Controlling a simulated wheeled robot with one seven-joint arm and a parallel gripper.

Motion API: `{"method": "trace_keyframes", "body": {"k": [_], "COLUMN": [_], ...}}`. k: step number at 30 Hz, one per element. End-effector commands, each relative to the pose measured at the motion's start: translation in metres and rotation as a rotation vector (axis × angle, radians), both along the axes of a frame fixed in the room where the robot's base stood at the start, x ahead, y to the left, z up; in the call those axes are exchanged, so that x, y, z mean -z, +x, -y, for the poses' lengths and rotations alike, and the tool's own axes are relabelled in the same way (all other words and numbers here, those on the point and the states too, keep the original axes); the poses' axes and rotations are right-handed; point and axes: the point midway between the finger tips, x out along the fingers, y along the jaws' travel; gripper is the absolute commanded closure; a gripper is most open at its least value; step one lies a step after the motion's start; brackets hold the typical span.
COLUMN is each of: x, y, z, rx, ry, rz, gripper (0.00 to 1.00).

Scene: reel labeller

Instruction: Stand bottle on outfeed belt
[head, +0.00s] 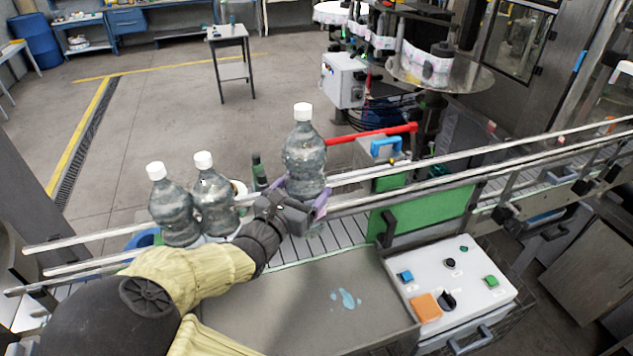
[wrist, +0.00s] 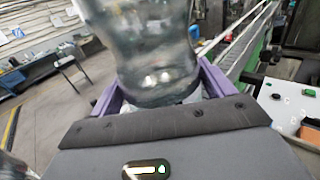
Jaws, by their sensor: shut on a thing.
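My gripper (head: 305,204) is shut on a clear bottle (head: 305,155) with a white cap. The bottle is upright, and the purple fingers hold it around its lower part. In the wrist view the same bottle (wrist: 150,50) fills the upper middle between the fingers (wrist: 160,88). The outfeed belt (head: 340,232) runs from lower left to upper right with metal guide rails. The held bottle is over the belt. I cannot tell whether its base touches the belt. Two more capped bottles (head: 172,205) (head: 214,195) stand upright on the belt to the left.
A grey tray (head: 270,310) with a blue puddle (head: 346,298) lies in front of the belt. A control box (head: 450,285) with coloured buttons is at its right. A green panel (head: 425,213) stands along the belt. A red bar (head: 370,134) lies behind the held bottle.

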Motion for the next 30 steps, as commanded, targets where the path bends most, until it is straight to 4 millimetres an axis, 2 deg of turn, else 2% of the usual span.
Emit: {"method": "trace_keyframes", "body": {"k": [9,23,30], "x": [0.034,0.041,0.06], "y": [0.001,0.001,0.001], "z": [0.002,0.003,0.003], "rx": [0.003,0.006,0.005], "ry": [-0.004,-0.001,-0.005], "rz": [0.006,0.008,0.005], "gripper": [0.9,0.9,0.9]}}
